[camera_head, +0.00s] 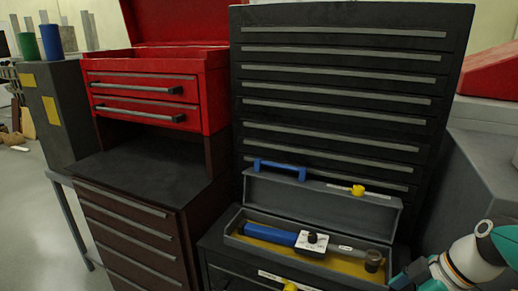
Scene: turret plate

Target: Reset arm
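Part of my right arm (465,262), white with teal and orange bands, enters at the lower right corner. Its fingers do not show; the arm runs off the bottom and right edges. My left arm and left gripper are not in view. Left of my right arm, an open grey case (232,222) lies on a dark cabinet. A tool (272,234) with a blue handle, a white block with a black knob and a grey end rests in its yellow lining.
The case's raised lid (325,200) has a blue handle (280,168) and a yellow latch (358,190). Behind stands a tall black drawer cabinet (345,75). A red tool chest (160,95) sits at left, above a clear dark worktop (140,170). Another red object (490,75) is at right.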

